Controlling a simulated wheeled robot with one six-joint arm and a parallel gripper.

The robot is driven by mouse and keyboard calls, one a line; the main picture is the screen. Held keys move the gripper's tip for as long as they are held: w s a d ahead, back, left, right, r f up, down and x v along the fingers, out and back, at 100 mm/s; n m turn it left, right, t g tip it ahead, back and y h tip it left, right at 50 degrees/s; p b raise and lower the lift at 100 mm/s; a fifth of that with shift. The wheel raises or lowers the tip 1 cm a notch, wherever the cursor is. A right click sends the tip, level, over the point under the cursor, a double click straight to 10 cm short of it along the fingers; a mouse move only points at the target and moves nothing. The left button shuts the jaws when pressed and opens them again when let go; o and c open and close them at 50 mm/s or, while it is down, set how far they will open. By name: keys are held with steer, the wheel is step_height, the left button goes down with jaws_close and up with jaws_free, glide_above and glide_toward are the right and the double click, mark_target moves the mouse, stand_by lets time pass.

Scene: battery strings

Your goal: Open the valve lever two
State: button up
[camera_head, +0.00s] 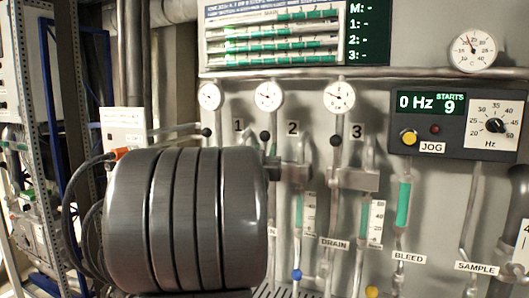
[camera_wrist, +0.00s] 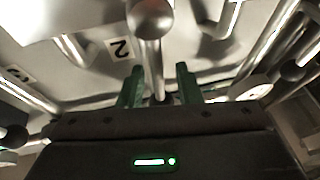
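Valve lever two shows in the head view as a small dark ball knob (camera_head: 265,137) just left of the label 2 (camera_head: 292,128). In the wrist view, which is upside down, a shiny ball knob (camera_wrist: 150,18) on a stem looms close beside the label 2 (camera_wrist: 120,49). My gripper (camera_wrist: 158,76) has two green fingers spread apart, with a gap between them. The knob lies beyond the fingertips, toward the top of the picture, and the fingers do not close on it. In the head view my gripper is hidden behind my dark arm link.
Similar knobs stand to both sides, by label 1 (camera_head: 239,125) and label 3 (camera_head: 357,131). Gauges (camera_head: 268,96) sit above and pipes run down the wall panel. A control box (camera_head: 456,125) reads 0 Hz at the right. A metal rack (camera_head: 55,110) stands at the left.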

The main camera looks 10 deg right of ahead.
steer(key=b+v, duration=0.2)
steer(key=v, duration=1.1)
steer(key=shift+s+a+f+b, duration=0.2)
steer(key=shift+s+b, duration=0.1)
steer(key=shift+b, duration=0.05)
steer(key=p+x, duration=0.2)
steer(key=x, duration=1.2)
steer(key=shift+s+d+p, duration=0.1)
steer(key=shift+p, duration=0.3)
steer(key=shift+s, duration=0.1)
